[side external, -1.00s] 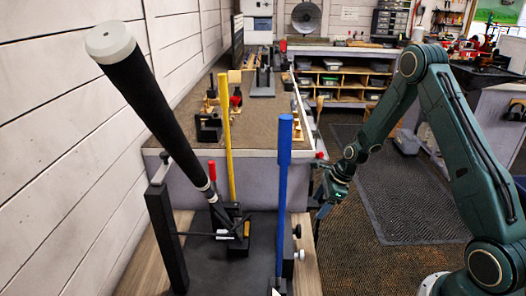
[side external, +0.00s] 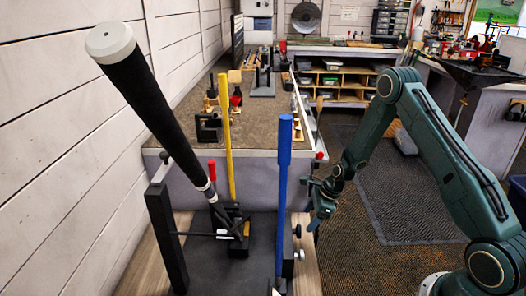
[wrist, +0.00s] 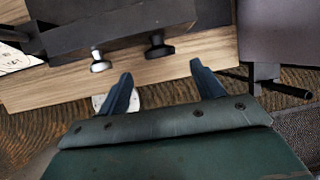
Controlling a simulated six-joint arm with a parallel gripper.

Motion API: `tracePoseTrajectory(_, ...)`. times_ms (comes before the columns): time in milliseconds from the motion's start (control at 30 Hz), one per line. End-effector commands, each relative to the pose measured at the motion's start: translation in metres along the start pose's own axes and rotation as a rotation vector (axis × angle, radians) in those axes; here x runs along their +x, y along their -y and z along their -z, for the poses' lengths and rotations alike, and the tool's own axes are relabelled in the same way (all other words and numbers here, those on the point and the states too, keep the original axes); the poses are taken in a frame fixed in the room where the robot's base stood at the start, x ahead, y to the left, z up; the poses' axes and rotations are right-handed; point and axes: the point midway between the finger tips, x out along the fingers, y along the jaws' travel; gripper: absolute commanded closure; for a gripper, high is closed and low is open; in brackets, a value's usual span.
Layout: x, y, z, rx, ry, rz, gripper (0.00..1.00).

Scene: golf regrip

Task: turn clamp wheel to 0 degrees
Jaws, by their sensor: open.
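Two knobs stick out from the right side of the black clamp fixture (side external: 258,262): a black knob (side external: 297,231) and a silver knob (side external: 299,255). I cannot tell for sure which is the clamp wheel, nor its angle. My gripper (side external: 314,222) is open and empty, just right of the knobs. In the wrist view my gripper (wrist: 161,70) has its fingers apart, with the black knob (wrist: 157,46) ahead of the gap and the silver knob (wrist: 101,61) ahead of the left finger. Neither is visibly touched. A black golf grip with a white cap (side external: 140,85) leans up from the fixture.
A blue post (side external: 284,190) stands upright left of my gripper, and a yellow post (side external: 226,140) is further back. A dark handle (wrist: 285,90) juts out at the right in the wrist view. A workbench (side external: 250,125) stands behind. Open floor lies to the right.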

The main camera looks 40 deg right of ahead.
Motion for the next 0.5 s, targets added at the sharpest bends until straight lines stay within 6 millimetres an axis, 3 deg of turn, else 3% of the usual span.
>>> tracePoseTrajectory(500, 0.06, -0.001, 0.0, -0.001, -0.001, -0.001, 0.33)
